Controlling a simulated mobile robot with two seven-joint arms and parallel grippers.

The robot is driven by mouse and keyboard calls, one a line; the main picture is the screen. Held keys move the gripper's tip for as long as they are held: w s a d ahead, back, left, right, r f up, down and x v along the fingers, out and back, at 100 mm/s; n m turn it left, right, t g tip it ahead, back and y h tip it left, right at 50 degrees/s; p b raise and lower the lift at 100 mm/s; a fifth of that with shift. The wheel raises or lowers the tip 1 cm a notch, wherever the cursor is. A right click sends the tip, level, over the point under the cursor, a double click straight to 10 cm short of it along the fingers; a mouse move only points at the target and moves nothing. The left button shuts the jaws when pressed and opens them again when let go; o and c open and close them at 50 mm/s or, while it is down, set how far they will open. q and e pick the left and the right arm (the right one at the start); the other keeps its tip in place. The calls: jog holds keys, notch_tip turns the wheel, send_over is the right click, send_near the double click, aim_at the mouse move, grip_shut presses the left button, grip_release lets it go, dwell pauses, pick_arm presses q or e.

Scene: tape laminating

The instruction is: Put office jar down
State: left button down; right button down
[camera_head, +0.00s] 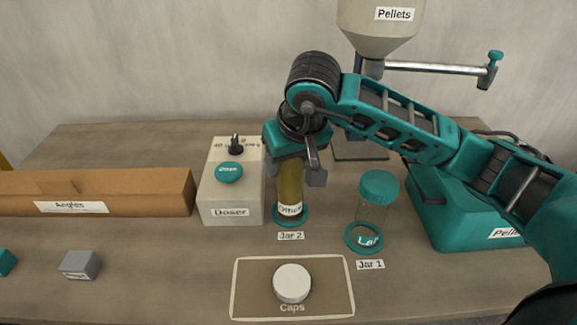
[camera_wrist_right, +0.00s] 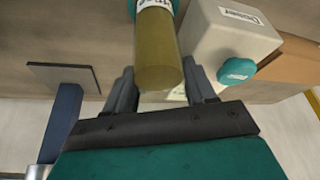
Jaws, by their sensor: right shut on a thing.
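The office jar (camera_head: 290,186) is a tall olive-yellow cylinder with a white label, partly hidden behind my right gripper. It is upright, its lower end at the teal ring (camera_head: 289,220) by the "Jar 2" label; I cannot tell whether it bears on the table. My right gripper (camera_head: 300,170) comes from above and is shut on the jar near its top. In the right wrist view the jar (camera_wrist_right: 158,60) lies between the two dark fingers (camera_wrist_right: 160,88), with no cap on its near end. My left gripper is not in view.
The white doser (camera_head: 232,195) stands close left of the jar. A clear jar with a teal lid (camera_head: 379,187) stands right at "Jar 1". A white cap (camera_head: 292,283) lies on the caps mat (camera_head: 245,300) in front. A brown box (camera_head: 130,190) is at left; the pellets hopper (camera_head: 380,25) hangs behind.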

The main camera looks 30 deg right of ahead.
jog(key=shift+f, duration=0.55)
jog(key=shift+r, duration=0.1)
jog(key=shift+f, duration=0.2)
jog(key=shift+c, duration=1.8)
grip_release()
jog(key=shift+r, duration=0.1)
